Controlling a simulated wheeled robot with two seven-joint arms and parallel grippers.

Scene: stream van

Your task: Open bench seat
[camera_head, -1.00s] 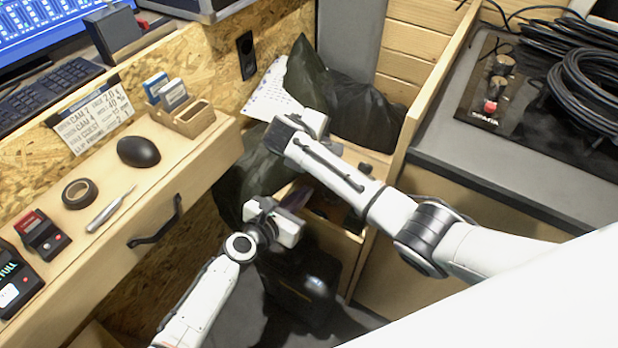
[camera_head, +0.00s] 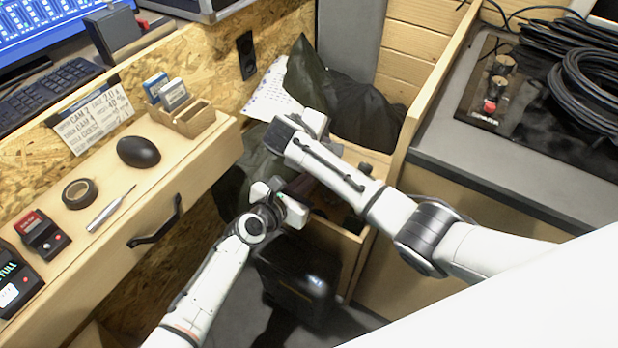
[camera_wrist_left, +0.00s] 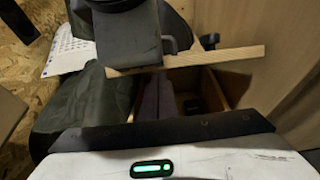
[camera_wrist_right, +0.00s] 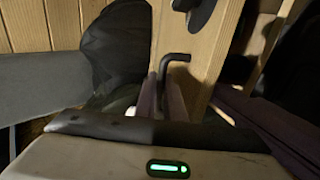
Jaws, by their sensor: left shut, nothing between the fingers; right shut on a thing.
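The bench seat's pale wooden lid (camera_wrist_left: 190,60) is tilted up in the left wrist view, with the open box under it. Its pale wood also shows in the head view (camera_head: 375,160) beside my right arm. A black bent handle (camera_wrist_right: 175,62) stands against a wooden board in the right wrist view. My left gripper (camera_head: 278,203) is shut and empty, low over the front of the box (camera_head: 335,240).
A dark jacket or bag (camera_head: 365,110) is heaped behind the bench. A desk with a drawer handle (camera_head: 155,222), a mouse (camera_head: 138,151) and tape (camera_head: 79,193) is at left. A counter with coiled cables (camera_head: 590,90) is at right. A black case (camera_head: 295,275) stands on the floor.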

